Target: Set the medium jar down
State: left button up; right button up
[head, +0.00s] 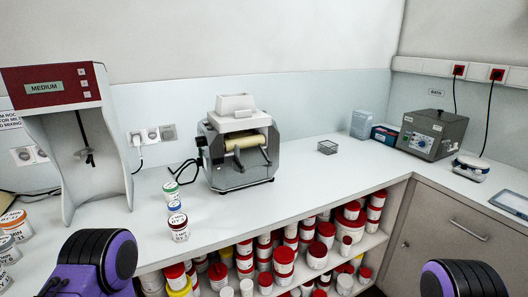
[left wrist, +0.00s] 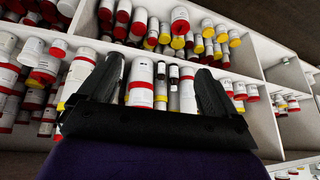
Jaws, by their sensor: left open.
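Three small lidded jars stand in a short row on the counter, left of centre in the head view: a green-lidded jar (head: 171,191), a blue-lidded jar (head: 174,206) and a dark-red-lidded jar (head: 179,228). I cannot tell which is the medium jar. The machine (head: 70,130) at the left carries the label MEDIUM; no jar shows under its stirrer. My left gripper (left wrist: 157,78) shows in the left wrist view with its fingers apart and nothing clearly held; jars on shelves (left wrist: 140,83) lie behind it. Neither gripper shows in the head view, only parts of my arms.
A roller mill (head: 238,150) stands mid-counter. More jars (head: 14,224) stand at the left edge. A small wire basket (head: 327,147), a grey bath (head: 432,133) and a scale (head: 471,167) are to the right. Red-lidded jars (head: 284,256) fill the shelf below.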

pick_arm(q)
jog(key=s, duration=0.2)
jog(key=s+d+f+m, duration=0.1)
jog(key=shift+h, duration=0.3)
dwell(0.4)
